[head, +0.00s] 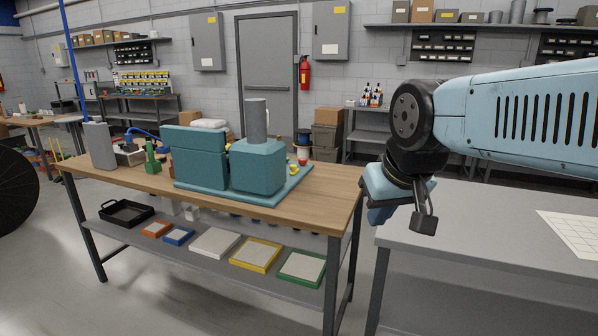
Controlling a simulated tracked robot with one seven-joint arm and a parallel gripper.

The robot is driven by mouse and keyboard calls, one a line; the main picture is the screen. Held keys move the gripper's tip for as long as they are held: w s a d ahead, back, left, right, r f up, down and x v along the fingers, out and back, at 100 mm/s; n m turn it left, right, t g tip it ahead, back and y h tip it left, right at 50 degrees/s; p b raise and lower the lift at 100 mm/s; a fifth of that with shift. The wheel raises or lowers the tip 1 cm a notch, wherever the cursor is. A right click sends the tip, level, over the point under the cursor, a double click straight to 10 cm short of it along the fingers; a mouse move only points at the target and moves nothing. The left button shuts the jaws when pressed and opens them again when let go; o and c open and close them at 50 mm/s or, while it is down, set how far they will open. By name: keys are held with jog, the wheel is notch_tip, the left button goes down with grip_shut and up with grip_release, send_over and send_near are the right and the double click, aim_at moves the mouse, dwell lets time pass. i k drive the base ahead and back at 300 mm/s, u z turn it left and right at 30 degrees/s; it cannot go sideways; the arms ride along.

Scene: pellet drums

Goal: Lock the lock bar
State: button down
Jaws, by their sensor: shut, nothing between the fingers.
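A teal machine (258,167) stands on a teal base plate on the wooden workbench (325,190). It has a block body with a grey cylinder (256,120) upright on top and a teal stacked box (194,154) to its left. Small red and yellow parts (302,161) show at its right rear side. I cannot make out the lock bar; it may be hidden behind the machine or too small to tell. My gripper (424,222) points down, shut and empty, right of the wooden bench and well apart from the machine.
A grey table (480,215) lies below and right of my gripper, with a white gridded sheet (575,230) on it. A green part (153,158) and a grey box (100,145) stand at the wooden bench's left. Trays (256,254) fill its lower shelf.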

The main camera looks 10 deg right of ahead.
aim_at(293, 167)
jog(key=z, duration=0.1)
jog(key=i, duration=1)
jog(key=u, duration=0.1)
